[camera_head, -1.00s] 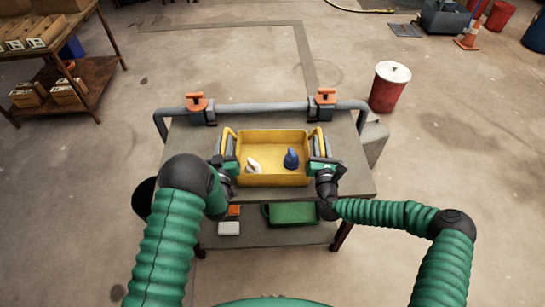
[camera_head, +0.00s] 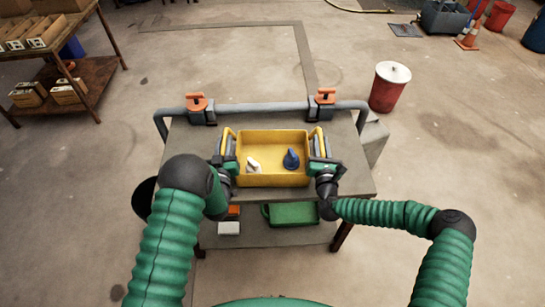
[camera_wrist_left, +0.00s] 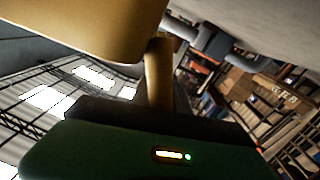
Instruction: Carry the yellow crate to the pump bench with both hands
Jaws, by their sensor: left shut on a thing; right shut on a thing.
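The yellow crate (camera_head: 272,180) is in the middle of the head view, over the near part of the bench top (camera_head: 350,180). I cannot tell whether it rests on the bench or hangs just above it. A white item (camera_head: 254,166) and a blue item (camera_head: 291,158) lie inside it. My left gripper (camera_head: 229,150) is shut on the crate's left handle. My right gripper (camera_head: 318,148) is shut on its right handle. In the left wrist view the crate (camera_wrist_left: 80,25) fills the upper left, and its handle (camera_wrist_left: 158,70) runs down into my gripper.
A grey pipe with two orange-handled valves (camera_head: 196,102) (camera_head: 326,97) runs along the bench's far edge. A green container (camera_head: 292,213) sits on the lower shelf. A red bin (camera_head: 390,88) stands at the right. A rack with boxes (camera_head: 70,90) stands at far left. Floor between is clear.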

